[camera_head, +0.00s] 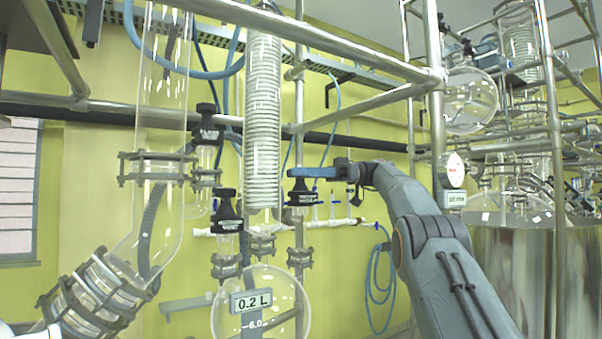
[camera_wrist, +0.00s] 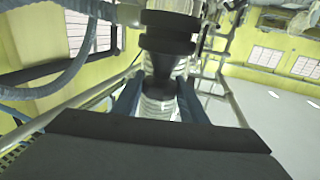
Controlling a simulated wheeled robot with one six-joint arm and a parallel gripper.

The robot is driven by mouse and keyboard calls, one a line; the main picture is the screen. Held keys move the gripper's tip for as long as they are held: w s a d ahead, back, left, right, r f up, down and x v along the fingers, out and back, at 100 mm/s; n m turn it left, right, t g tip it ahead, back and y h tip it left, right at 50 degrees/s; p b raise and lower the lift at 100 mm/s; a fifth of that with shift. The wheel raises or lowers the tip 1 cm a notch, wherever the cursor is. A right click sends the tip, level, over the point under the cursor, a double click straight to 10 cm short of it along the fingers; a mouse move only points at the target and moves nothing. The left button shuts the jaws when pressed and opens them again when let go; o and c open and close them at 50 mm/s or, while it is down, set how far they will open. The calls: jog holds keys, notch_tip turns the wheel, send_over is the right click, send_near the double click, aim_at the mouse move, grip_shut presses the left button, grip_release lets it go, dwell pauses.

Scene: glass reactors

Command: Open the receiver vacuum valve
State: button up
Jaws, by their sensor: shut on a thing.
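A black-capped valve (camera_head: 301,198) with a small pale label, too small to read, stands above a clamped glass neck right of the coil column. My gripper (camera_head: 302,172) reaches it from the right, level with its knob, and is shut on that knob. In the wrist view the black valve (camera_wrist: 167,38) is at top centre, and its narrower knob sits between the two blue fingers of my gripper (camera_wrist: 160,98). The fingers hide the knob in the head view. I cannot tell how far the valve is turned.
Similar black valves stand to the left, one upper (camera_head: 207,130) and one lower (camera_head: 228,212). A round glass flask (camera_head: 285,305) labelled 0.2 L hangs below. Metal frame bars (camera_head: 345,110) and a pressure gauge (camera_head: 453,170) are close to my arm. Blue hoses hang behind.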

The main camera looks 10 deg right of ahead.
jog(key=shift+r, duration=0.15)
jog(key=o, duration=1.1)
jog(key=shift+c, duration=0.2)
jog(key=t+b, duration=0.1)
jog(key=b, duration=0.2)
jog(key=shift+f+m+b, duration=0.25)
jog(key=shift+m+b, duration=0.1)
jog(key=shift+m, duration=0.05)
jog(key=m+t+b, duration=0.1)
jog(key=t+b, duration=0.1)
jog(key=b, duration=0.2)
jog(key=m+t+b, duration=0.1)
jog(key=t+b, duration=0.1)
jog(key=b, duration=0.2)
jog(key=shift+h, duration=0.3)
jog(key=m+t+b, duration=0.1)
jog(key=b, duration=0.2)
